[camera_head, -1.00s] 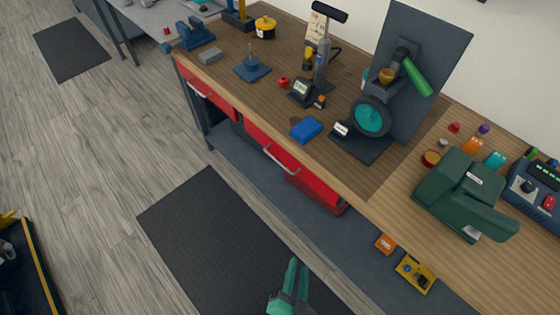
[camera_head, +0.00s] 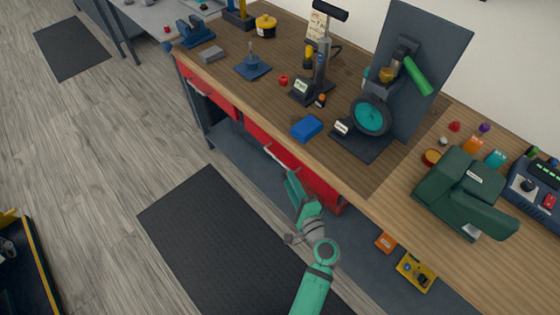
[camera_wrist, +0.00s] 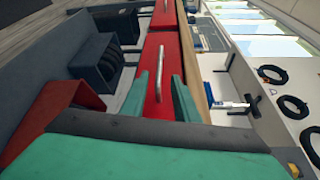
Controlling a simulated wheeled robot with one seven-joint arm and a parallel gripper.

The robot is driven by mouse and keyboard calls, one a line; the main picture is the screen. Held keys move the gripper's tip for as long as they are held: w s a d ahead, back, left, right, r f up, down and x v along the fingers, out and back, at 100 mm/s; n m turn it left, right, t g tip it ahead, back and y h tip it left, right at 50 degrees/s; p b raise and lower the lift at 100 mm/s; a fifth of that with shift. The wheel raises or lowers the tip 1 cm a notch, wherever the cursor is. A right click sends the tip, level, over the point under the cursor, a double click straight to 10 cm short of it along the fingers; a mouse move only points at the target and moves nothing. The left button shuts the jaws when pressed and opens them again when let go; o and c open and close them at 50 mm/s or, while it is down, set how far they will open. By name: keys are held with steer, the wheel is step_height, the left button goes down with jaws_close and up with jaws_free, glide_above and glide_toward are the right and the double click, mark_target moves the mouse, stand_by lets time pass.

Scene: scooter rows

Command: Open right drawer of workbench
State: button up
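The workbench (camera_head: 340,160) has two red drawers under its wooden top. The right drawer (camera_head: 318,186) looks shut, with its front close under the top's edge. Its silver bar handle (camera_head: 278,157) runs along the front, and the handle also shows in the wrist view (camera_wrist: 159,75). My green gripper (camera_head: 291,176) is in front of this drawer, by the right part of the handle. In the wrist view my gripper (camera_wrist: 159,98) is open, with the handle lying between its two fingers in the picture. I cannot tell whether the fingers touch it.
The left drawer (camera_head: 208,92) looks shut. A lower shelf (camera_head: 232,148) runs under the bench, with a red bin (camera_wrist: 65,112) on it. A blue box (camera_head: 307,128) and a green machine (camera_head: 465,195) stand on top. A dark mat (camera_head: 205,225) covers the floor in front.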

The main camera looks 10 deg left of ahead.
mark_target(280, 161)
steer(key=x, duration=1)
steer(key=shift+a+f, duration=0.1)
steer(key=shift+a, duration=0.05)
steer(key=shift+c, duration=0.7)
jaws_close()
